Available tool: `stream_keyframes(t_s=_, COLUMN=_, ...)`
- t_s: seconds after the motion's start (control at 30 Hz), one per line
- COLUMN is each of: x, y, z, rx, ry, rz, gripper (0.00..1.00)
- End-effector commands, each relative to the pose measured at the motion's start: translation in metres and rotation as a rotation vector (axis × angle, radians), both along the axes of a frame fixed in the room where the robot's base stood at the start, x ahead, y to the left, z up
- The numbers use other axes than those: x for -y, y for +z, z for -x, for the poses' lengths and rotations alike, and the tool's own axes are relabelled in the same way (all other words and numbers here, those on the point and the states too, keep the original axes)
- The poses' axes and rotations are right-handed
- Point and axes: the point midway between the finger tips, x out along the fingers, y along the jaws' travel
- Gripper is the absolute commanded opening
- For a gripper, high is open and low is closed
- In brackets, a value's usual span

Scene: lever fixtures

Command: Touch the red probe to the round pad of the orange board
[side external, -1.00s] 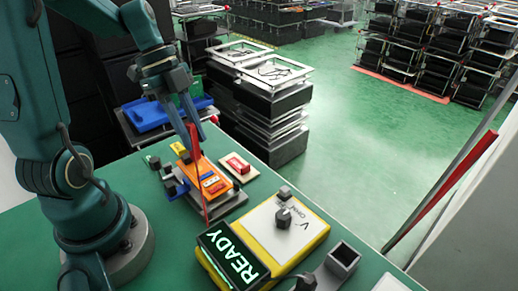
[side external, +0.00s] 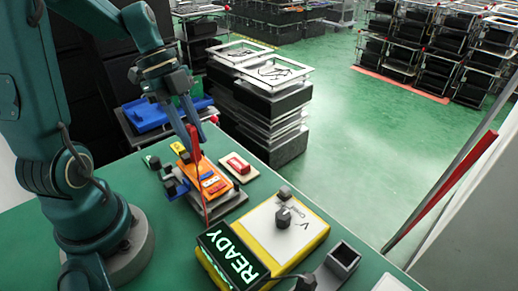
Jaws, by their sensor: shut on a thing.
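The orange board (side external: 214,187) sits in a grey fixture on the green table, with small red and blue parts on it. My gripper (side external: 192,128) is shut on the red probe (side external: 195,148) and holds it nearly upright over the far end of the board. A thin red lead runs down from the probe across the board towards the meter. The round pad is too small to make out, and I cannot tell whether the probe tip touches the board.
A yellow meter (side external: 307,245) with a knob and a lit READY display (side external: 234,259) stands in front of the board. A red block on a pale plate (side external: 248,174) lies to its right. A grey square holder (side external: 341,260) stands at the front right.

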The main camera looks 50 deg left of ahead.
Motion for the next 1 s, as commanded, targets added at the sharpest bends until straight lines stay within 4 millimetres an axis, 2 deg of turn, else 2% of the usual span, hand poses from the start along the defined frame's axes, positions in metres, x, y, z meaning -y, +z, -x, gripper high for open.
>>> stream_keyframes(t_s=1.0, x=0.0001, y=-0.0074, z=-0.0001, rx=0.0, ry=0.0, rz=0.001, gripper=0.0)
